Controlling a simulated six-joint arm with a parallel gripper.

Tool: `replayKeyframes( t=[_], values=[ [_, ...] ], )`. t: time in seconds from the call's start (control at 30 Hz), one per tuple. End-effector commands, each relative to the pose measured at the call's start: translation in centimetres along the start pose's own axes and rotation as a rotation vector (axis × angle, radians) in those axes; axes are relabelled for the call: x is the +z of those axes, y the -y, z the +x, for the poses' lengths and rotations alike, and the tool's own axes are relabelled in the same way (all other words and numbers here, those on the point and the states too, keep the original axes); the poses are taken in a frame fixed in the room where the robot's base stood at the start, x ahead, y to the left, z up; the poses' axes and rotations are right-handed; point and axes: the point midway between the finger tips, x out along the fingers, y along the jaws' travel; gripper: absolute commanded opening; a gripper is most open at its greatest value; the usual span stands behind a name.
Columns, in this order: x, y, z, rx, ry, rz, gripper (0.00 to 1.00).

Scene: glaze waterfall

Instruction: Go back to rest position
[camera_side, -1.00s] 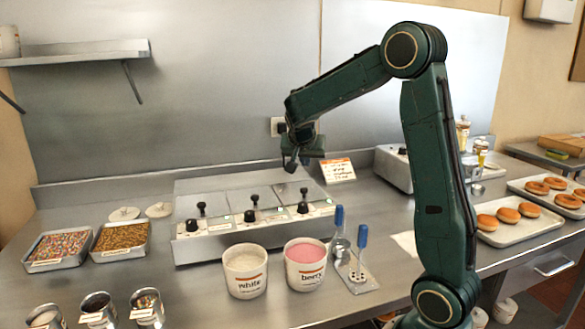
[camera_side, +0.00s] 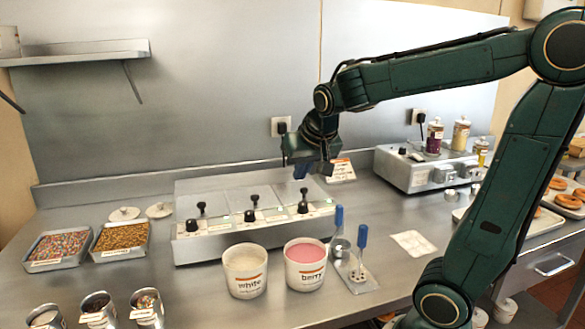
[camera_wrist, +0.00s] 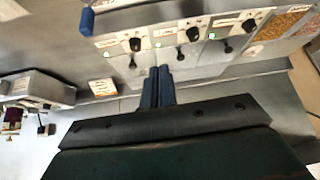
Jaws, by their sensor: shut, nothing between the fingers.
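My gripper (camera_side: 306,168) hangs in the air above the right part of the steel warmer unit (camera_side: 250,228), in front of the back wall. Its fingers point down and nothing is held between them. In the wrist view my gripper (camera_wrist: 158,72) shows as two blue fingers side by side, shut. Behind their tips the warmer's front panel (camera_wrist: 190,35) with black knobs shows upside down. My arm reaches in from the right of the side view.
The white tub (camera_side: 245,272) and the berry tub (camera_side: 305,265) stand before the warmer. Sprinkle trays (camera_side: 60,247) sit at left. Another steel unit (camera_side: 425,170) with bottles stands at right, near doughnuts (camera_side: 568,200).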

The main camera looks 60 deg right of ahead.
Motion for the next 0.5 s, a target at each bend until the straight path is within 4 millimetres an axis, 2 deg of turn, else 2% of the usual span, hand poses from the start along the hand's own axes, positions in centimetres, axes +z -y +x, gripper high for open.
replayKeyframes(
  t=[0.03,0.2,0.5],
  values=[
    [1.2,0.4,-1.0,-0.030,0.006,-0.041,0.00],
    [5.3,1.4,-3.7,-0.120,0.036,-0.184,0.00],
    [12.7,1.8,-7.2,-0.262,0.074,-0.445,0.00]
  ],
)
